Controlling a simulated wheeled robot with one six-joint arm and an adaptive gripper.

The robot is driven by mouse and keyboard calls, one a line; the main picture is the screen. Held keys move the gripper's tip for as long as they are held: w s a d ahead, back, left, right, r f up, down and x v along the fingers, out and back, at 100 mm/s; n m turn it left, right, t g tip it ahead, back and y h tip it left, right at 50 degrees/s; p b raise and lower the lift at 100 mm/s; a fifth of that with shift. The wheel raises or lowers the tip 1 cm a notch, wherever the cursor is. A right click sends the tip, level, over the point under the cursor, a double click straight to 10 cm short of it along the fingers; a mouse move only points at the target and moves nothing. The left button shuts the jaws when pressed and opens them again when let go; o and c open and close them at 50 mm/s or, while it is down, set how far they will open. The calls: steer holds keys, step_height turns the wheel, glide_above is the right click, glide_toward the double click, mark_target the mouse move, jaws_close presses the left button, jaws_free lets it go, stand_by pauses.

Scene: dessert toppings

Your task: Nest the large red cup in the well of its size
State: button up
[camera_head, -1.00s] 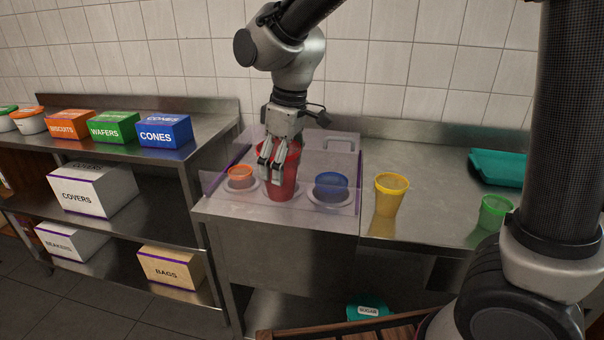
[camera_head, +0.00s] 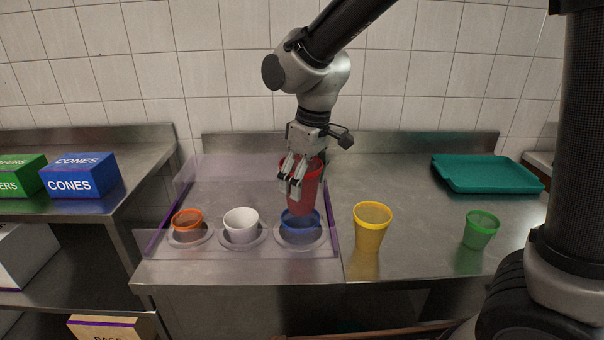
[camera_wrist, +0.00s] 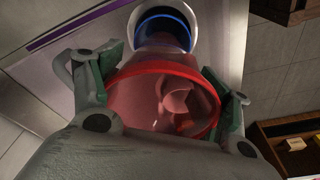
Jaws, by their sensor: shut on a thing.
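My gripper (camera_head: 291,189) is shut on the large red cup (camera_head: 309,186) near its rim, holding it upright above the clear tray (camera_head: 159,243). In the wrist view the red cup (camera_wrist: 165,98) opens between the fingers. The tray has a row of three ringed wells: a small orange cup (camera_head: 187,225) is at the left one, a white cup (camera_head: 241,226) at the middle one, and a blue cup (camera_head: 300,229) at the right one. The red cup's lower end overlaps the blue cup's top; whether it is inside or just above or behind, I cannot tell.
A yellow cup (camera_head: 369,232) and a smaller green cup (camera_head: 480,231) stand on the steel counter (camera_head: 420,210) right of the tray. A teal tray (camera_head: 488,173) lies at the back right. A blue CONES box (camera_head: 79,176) is on the left shelf. The counter behind the yellow cup is clear.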

mark_target(302, 216)
step_height(302, 216, down, 10)
stand_by(1.0)
steer(key=shift+f, duration=0.1)
steer(key=o, duration=1.3)
steer(key=shift+o, duration=0.2)
steer(key=shift+r, duration=4.5)
steer(key=shift+s, duration=0.1)
